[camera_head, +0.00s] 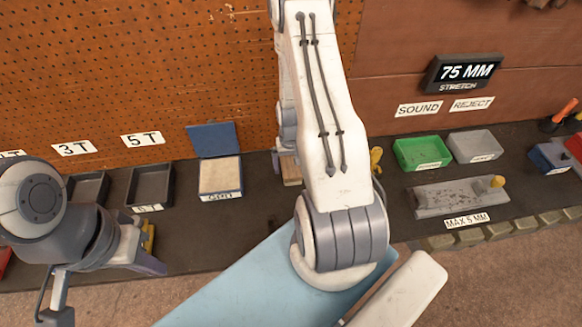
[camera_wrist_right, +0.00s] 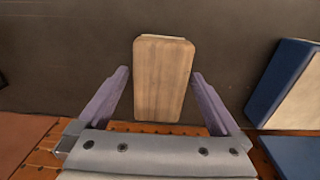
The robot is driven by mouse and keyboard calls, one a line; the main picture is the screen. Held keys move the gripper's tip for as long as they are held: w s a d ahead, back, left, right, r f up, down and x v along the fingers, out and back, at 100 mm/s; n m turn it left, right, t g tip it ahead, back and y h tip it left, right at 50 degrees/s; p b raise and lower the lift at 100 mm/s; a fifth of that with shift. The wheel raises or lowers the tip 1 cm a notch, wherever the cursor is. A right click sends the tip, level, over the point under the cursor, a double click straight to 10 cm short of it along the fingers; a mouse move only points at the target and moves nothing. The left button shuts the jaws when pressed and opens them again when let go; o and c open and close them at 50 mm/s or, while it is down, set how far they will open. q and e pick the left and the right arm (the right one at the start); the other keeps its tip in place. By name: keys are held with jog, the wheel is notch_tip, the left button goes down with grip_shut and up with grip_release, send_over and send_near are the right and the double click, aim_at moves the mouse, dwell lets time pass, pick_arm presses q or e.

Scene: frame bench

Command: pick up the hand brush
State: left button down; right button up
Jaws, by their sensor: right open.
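The hand brush shows in the right wrist view as a wooden block (camera_wrist_right: 163,80) with a thin pale strip at its far edge. It lies on the dark bench top. My right gripper (camera_wrist_right: 160,75) is open, with one purple finger to each side of the block and gaps between. In the head view my right arm hides that gripper and most of the brush; a small wooden piece (camera_head: 291,170) shows beside the arm. My left gripper (camera_head: 150,264) is at the lower left, seen partly, its opening unclear.
A blue-lidded box (camera_head: 219,176) stands close by the brush. Dark trays (camera_head: 149,188) lie at left. A green tray (camera_head: 422,153), a grey tray (camera_head: 475,146) and a metal fixture (camera_head: 458,199) lie at right. A pegboard (camera_head: 140,70) rises behind.

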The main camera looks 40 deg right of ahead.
grip_shut()
jog(key=shift+r, duration=0.55)
jog(key=r, duration=0.1)
jog(key=r+b, duration=0.1)
jog(key=s+r, duration=0.1)
jog(key=shift+s+d+r, duration=0.1)
jog(key=shift+d+r, duration=0.2)
jog(key=shift+d, duration=0.1)
jog(key=s+d+r+b, duration=0.1)
jog(key=s+d+r, duration=0.3)
jog(key=s, duration=0.5)
notch_tip(320, 180, up, 2)
jog(key=shift+d+r+b, duration=0.15)
jog(key=shift+d+b, duration=0.15)
jog(key=shift+b, duration=0.1)
jog(key=shift+s, duration=0.1)
